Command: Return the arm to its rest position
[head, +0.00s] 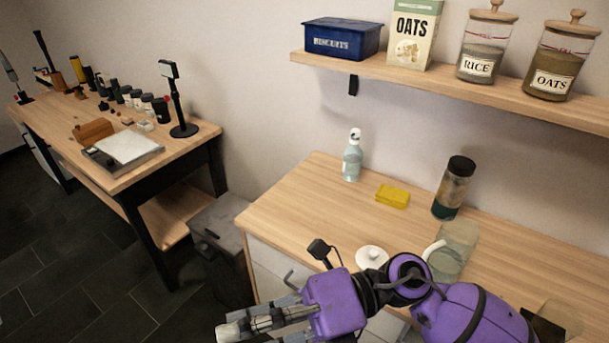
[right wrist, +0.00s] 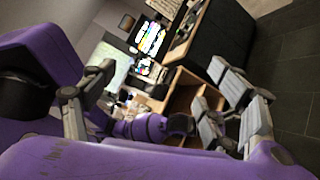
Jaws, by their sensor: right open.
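My right arm comes in from the lower right in the head view, with purple links folded across the front of the counter (head: 290,205). Its right gripper (head: 228,332) points left, in front of the counter's front edge, and is partly cut off by the bottom of the picture. The grey fingers also show in the right wrist view (right wrist: 228,112); they are apart with nothing between them. My left gripper is not in view in the head picture.
A white lid (head: 371,257) and a clear glass jar (head: 455,250) stand close behind my arm. A spray bottle (head: 352,158), yellow sponge (head: 392,196) and dark-capped jar (head: 455,187) stand farther back. A grey bin (head: 218,245) stands left, beside a workbench (head: 185,150).

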